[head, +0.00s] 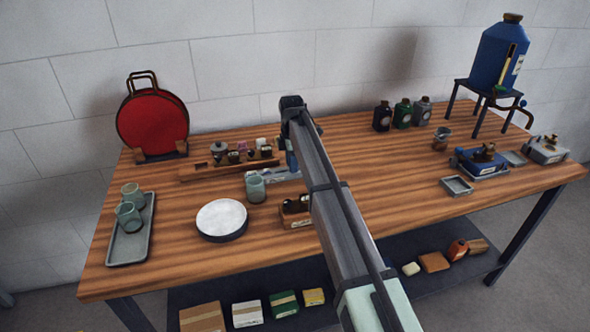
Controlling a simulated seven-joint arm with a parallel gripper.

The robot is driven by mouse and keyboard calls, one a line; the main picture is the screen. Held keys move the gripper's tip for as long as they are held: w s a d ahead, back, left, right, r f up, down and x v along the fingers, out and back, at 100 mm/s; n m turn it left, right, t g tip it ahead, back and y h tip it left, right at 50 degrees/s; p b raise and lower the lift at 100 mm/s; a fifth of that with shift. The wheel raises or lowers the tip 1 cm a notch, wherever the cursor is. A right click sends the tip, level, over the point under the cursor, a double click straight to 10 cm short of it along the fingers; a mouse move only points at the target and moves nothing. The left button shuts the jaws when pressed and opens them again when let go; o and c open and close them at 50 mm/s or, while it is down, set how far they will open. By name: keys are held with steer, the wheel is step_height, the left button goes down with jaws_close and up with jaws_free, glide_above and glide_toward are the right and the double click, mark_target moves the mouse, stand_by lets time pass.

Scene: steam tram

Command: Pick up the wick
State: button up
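I cannot make out a wick for certain; it may be too small to tell or hidden behind my arm. My arm reaches from the bottom edge across the middle of the wooden table (400,190). My gripper (291,172) hangs at its far end, pointing down over the table behind the front cup. It is small and partly hidden by my arm, so its fingers cannot be read. Close to its left is a wooden rack (196,173) with several small pots and dark fittings. A pale grey-blue piece (286,177) lies under or beside the gripper; I cannot tell which.
A cup (255,188), a white round dish (221,219) and a small wooden block (297,218) stand near my arm. A tray (130,247) with cups is left. Bottles (402,115), a blue tank (497,58) and burners (480,162) are right. Right-centre table is clear.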

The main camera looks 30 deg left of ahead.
steer(key=shift+c, duration=0.2)
jaws_close()
stand_by(0.4)
step_height(320, 180, up, 12)
steer(key=s, duration=0.1)
steer(key=s+d+r, duration=0.1)
steer(key=s+d, duration=1.1)
steer(key=s, duration=0.2)
steer(key=shift+s+d+r, duration=0.2)
steer(key=shift+s+r, duration=0.1)
steer(key=shift+s, duration=0.05)
